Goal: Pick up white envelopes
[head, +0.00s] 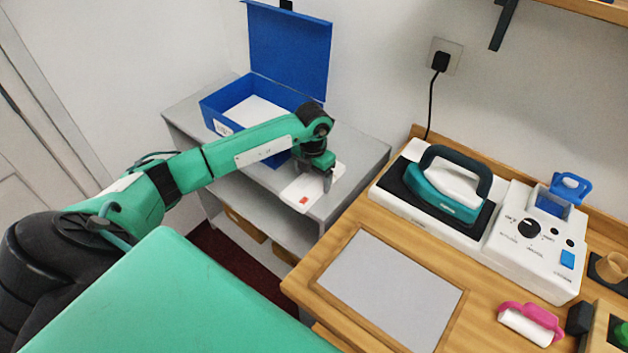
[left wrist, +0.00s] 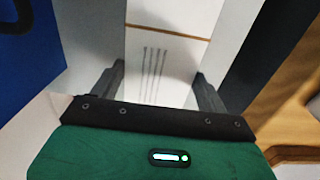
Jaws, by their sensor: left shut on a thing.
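A white envelope (head: 297,199) with a small red mark lies at the front right of the grey shelf unit's top. My left gripper (head: 327,179) is over it, pointing down, with its jaws shut on it. In the left wrist view the envelope (left wrist: 165,22) shows dark lines on its face and runs between the two fingers of my gripper (left wrist: 158,95). An open blue box (head: 212,110) stands on the same top, behind my forearm, with white paper or envelopes (head: 252,112) inside. My right gripper is not in view.
The box's blue lid (head: 290,45) stands raised near the wall. The grey shelf unit (head: 360,150) adjoins a wooden counter (head: 335,235) bearing a grey mat (head: 390,290), a teal iron (head: 445,190), a white control unit (head: 535,245) and a pink-handled roller (head: 530,322).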

